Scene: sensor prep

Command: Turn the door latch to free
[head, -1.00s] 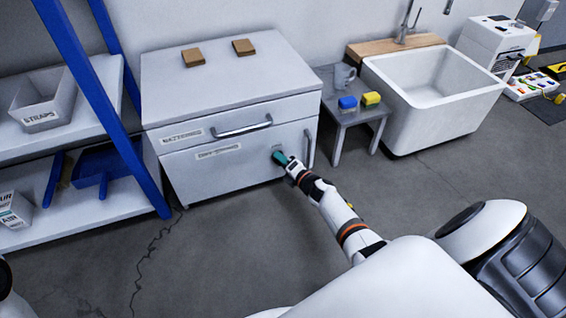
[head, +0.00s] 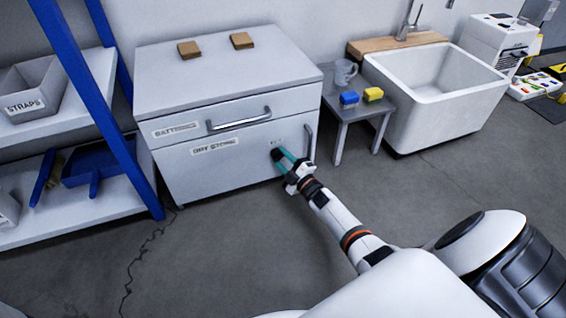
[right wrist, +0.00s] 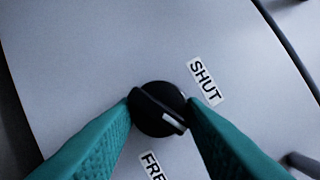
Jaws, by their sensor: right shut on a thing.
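The door latch is a round black knob (right wrist: 157,108) on the light grey front of the cabinet door (head: 225,172). Its white mark points to the lower right in the right wrist view, between the SHUT label (right wrist: 205,81) and the partly cut-off FREE label (right wrist: 153,166). My right gripper (head: 279,156) is at the knob, and its teal fingers are shut on the knob's two sides in the right wrist view (right wrist: 160,112). The door looks closed. My left gripper is not in view.
A vertical door handle (head: 309,144) stands just right of the knob. A drawer with a bar handle (head: 240,119) is above. A small grey table (head: 362,110) with a mug and sponges is to the right, and a blue-posted shelf (head: 105,115) to the left. The floor in front is clear.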

